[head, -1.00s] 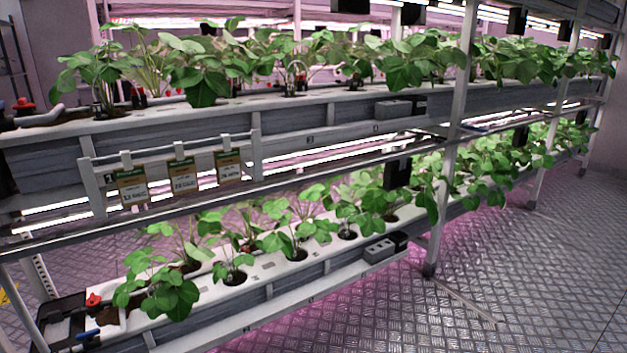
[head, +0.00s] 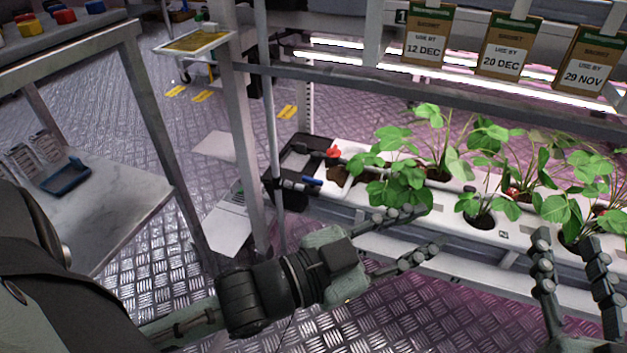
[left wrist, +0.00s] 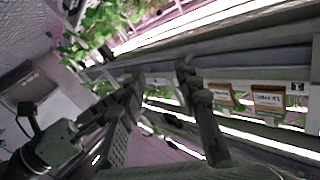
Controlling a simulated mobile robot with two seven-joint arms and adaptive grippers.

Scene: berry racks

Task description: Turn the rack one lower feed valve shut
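The rack's lower white trough (head: 400,215) holds strawberry plants. At its left end a red valve handle (head: 333,152) sits beside a black box (head: 290,160). A blue handle (head: 311,181) sits just in front of it on a dark fitting. Which of the two is the feed valve, and its setting, I cannot tell. My left gripper (head: 428,232) is open and empty in front of the trough, right of and below both handles. Its spread fingers also show in the left wrist view (left wrist: 158,78). My right gripper (head: 566,240) is open and empty, further right before the trough.
A rack rail with use-by tags (head: 427,45) crosses above the trough. A metal post (head: 240,120) stands left of the valves. A bench (head: 75,60) with coloured knobs and a lower shelf with a blue tray (head: 66,178) are at left. Strawberry leaves (head: 400,190) hang near my left gripper.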

